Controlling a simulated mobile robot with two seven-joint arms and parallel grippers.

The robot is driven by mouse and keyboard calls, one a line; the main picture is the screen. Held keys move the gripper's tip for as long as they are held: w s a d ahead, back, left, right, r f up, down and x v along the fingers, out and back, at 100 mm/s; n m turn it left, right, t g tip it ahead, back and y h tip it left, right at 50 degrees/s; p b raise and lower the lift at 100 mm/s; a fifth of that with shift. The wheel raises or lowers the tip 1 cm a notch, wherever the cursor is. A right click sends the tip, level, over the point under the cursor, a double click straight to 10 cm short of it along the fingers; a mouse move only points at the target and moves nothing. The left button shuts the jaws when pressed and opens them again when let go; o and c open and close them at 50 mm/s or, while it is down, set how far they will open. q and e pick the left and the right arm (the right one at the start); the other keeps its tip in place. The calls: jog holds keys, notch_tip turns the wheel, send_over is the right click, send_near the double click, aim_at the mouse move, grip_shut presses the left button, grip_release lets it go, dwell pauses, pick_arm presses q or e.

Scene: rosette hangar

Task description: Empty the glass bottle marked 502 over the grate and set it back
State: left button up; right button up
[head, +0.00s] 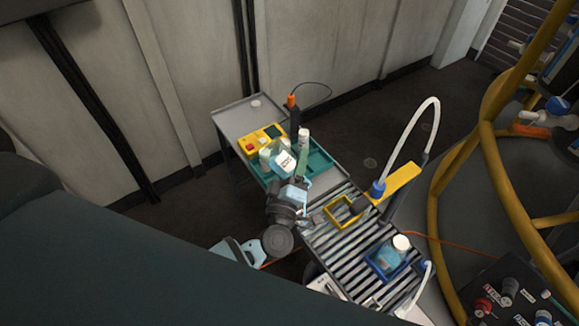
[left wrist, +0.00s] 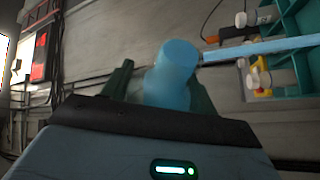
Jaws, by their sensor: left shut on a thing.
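A pale blue bottle with a white label (head: 283,163) is at the end of my left gripper (head: 289,184) in the head view, tilted above the teal tray; the label is too small to read. In the left wrist view a translucent blue bottle (left wrist: 172,72) stands between the dark fingers of my left gripper (left wrist: 160,92), which is shut on it. I cannot see any liquid level. The slatted metal grate (head: 345,247) lies to the right of and nearer than the tray.
The teal tray (head: 319,163) holds other bottles. A yellow box with a red button (head: 252,147) stands behind it on the grey cart (head: 229,112).

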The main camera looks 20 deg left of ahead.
pick_arm(q)
jog(key=m, duration=0.1)
jog(key=r+m+t+h, duration=0.1)
jog(key=shift+d+r+m, duration=0.25)
jog(key=shift+d+m, duration=0.05)
jog(key=shift+m, duration=0.1)
jog(key=shift+s+d+r+m+h+p, duration=0.1)
jog(key=shift+r+m+h+p, duration=0.1)
jog(key=shift+m, duration=0.3)
jog(key=shift+d+r+m+h+p, duration=0.1)
jog(key=shift+m+h+p, duration=0.1)
jog(key=shift+m, duration=0.3)
pick_arm(e)
jog(key=shift+w+d+r, duration=0.1)
jog(key=shift+w+r, duration=0.45)
jog(key=shift+r, duration=0.25)
pick_arm(q)
jog(key=shift+f, duration=0.1)
dwell(0.3)
